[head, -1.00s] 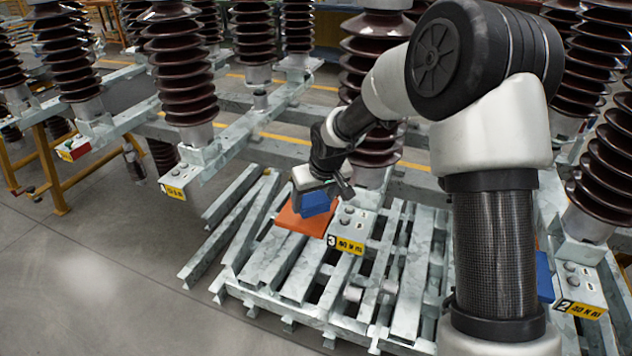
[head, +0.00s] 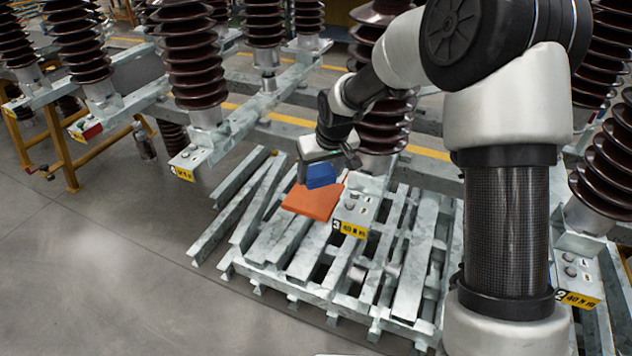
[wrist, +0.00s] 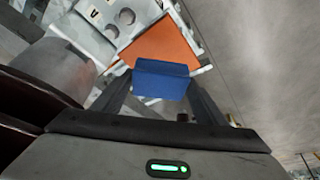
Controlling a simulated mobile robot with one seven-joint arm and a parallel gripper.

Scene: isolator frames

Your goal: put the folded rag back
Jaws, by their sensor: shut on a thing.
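A blue folded rag (head: 321,177) is between the fingers of my gripper (head: 314,169), which is shut on it. The rag also shows in the wrist view (wrist: 161,82), gripped from both sides. An orange flat mat (head: 312,203) lies on the grey metal slats under and just in front of the rag. In the wrist view, the orange mat (wrist: 160,45) is beyond the rag. I see the rag above the mat; the size of the gap is hard to tell.
Brown ribbed insulators (head: 188,60) rise behind and around. The metal slat pallet (head: 400,270) has open gaps. Bare floor (head: 120,270) lies at the left.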

